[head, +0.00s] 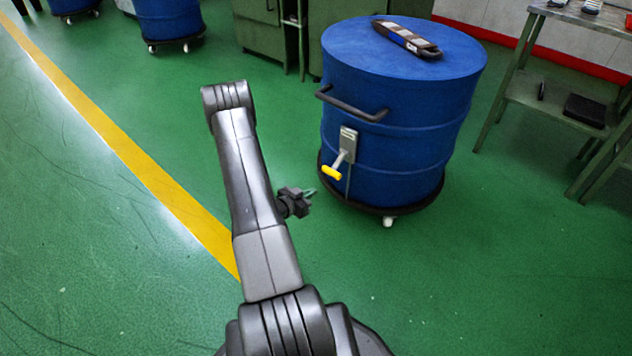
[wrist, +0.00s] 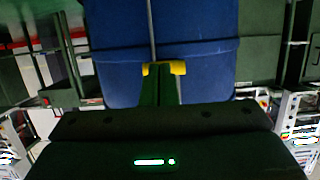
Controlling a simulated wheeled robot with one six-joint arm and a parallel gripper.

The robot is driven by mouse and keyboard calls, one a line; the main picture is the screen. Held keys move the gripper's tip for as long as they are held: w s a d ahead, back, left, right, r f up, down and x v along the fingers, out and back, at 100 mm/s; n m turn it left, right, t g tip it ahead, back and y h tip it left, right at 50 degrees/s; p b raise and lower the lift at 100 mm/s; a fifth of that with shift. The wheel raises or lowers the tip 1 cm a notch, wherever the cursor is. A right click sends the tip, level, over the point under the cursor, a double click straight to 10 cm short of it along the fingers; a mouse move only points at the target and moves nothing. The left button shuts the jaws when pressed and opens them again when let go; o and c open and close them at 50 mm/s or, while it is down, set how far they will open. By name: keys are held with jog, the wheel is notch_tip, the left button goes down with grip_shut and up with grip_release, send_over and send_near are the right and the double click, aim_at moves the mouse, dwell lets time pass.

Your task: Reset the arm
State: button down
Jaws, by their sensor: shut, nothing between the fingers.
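My arm reaches forward in the head view, and my gripper (head: 311,192) shows small beside it, left of the blue drum (head: 385,130). In the wrist view my gripper (wrist: 162,84) is shut, with its fingers together and nothing between them. The drum (wrist: 195,60) fills the middle behind the fingers. A lever with a yellow handle (head: 332,173) hangs tilted from a grey plate on the drum's side. In the wrist view the yellow handle (wrist: 177,67) shows on both sides of the fingertips, partly hidden by them. In the head view the fingertips are apart from the handle.
A dark handle bar (head: 352,106) sticks out of the drum's upper side. A striped object (head: 407,38) lies on its lid. A metal table (head: 560,105) stands at the right, green cabinets (head: 270,35) behind.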

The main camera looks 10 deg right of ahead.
jog(key=shift+s+a+f, duration=0.2)
jog(key=shift+f, duration=0.1)
